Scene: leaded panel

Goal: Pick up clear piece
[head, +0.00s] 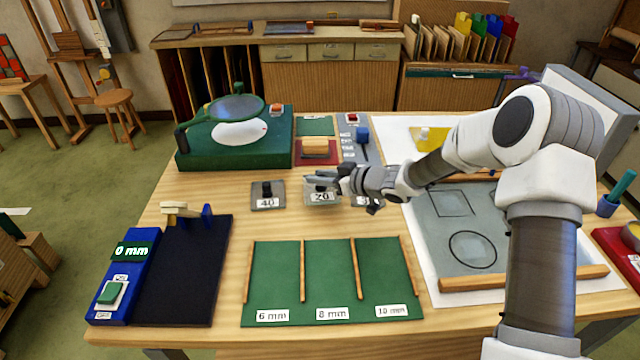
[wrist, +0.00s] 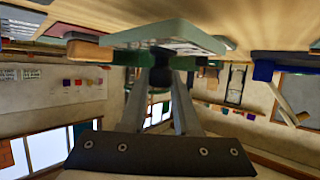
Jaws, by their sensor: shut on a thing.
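A pale grey-green plate, the clear piece by its look (head: 322,198), is at the middle of the table with the mark 20 showing on or through it. In the wrist view the plate (wrist: 168,36) is close above the fingers, with a dark knob on its near face. My gripper (head: 328,181) is over this plate, and in the wrist view its two fingers (wrist: 160,78) are shut on the dark knob. I cannot tell whether the plate is touching the table.
A grey plate marked 40 (head: 268,196) stands left of it; another is partly hidden by my gripper at right. A green magnifier stand (head: 235,145) is at back left. A green three-bay tray (head: 275,283) and a dark mat (head: 180,275) lie in front.

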